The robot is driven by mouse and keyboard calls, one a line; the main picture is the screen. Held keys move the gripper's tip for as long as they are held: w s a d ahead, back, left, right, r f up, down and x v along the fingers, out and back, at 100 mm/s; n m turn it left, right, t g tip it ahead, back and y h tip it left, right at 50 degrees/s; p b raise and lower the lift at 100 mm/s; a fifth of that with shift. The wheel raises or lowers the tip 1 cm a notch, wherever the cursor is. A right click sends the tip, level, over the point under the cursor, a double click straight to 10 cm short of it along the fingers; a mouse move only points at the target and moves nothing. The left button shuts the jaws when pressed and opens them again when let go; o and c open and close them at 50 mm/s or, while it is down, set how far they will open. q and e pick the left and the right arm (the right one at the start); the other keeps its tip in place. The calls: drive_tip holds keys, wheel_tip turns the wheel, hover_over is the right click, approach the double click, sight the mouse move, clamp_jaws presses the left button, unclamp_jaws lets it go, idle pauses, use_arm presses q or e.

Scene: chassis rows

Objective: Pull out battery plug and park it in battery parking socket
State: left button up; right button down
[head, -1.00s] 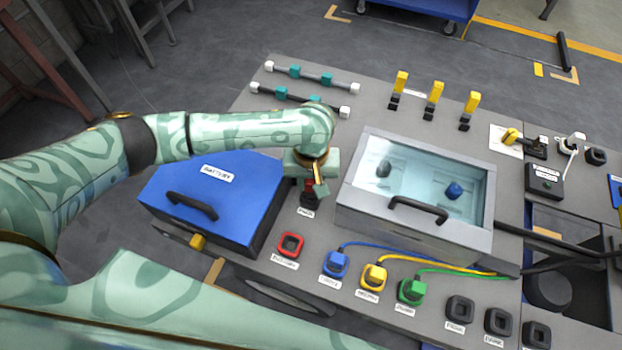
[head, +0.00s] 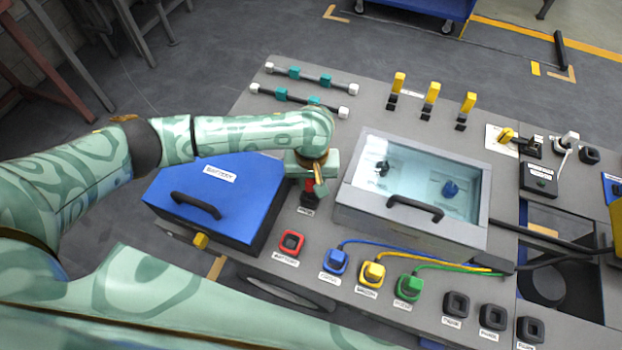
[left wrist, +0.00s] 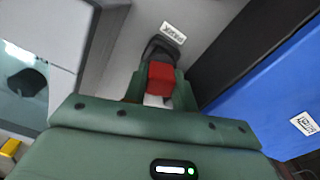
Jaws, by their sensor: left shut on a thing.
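My left gripper (head: 314,182) is shut on the red battery plug (head: 309,186). In the left wrist view the red plug (left wrist: 160,78) sits between the fingers, directly at the black parking socket (left wrist: 163,48) with the "PARK" label beside it. In the head view this socket (head: 309,199) is right under the plug. The gripper hides part of the joint, so I cannot tell whether the plug is fully seated. The red-framed battery socket (head: 291,243) holds no plug. My right gripper is not in view.
A closed blue battery box (head: 225,200) stands left of the gripper. A clear-lidded grey case (head: 357,212) stands close on its right. Blue, yellow and green plugs with cables (head: 373,273) line the front. Yellow-handled switches (head: 432,93) stand at the back.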

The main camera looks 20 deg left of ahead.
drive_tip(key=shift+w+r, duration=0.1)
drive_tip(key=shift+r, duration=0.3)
use_arm(q)
drive_tip(key=shift+f, duration=1.35)
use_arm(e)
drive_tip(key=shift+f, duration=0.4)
use_arm(q)
drive_tip(key=o, duration=1.1)
drive_tip(key=shift+c, duration=0.2)
wheel_tip(320, 180, up, 16)
drive_tip(key=p, duration=0.9)
drive_tip(key=shift+r, duration=0.2)
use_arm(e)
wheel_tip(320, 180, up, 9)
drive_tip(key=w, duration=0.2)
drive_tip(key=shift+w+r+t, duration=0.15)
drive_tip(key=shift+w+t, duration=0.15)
use_arm(q)
drive_tip(key=shift+s, duration=0.1)
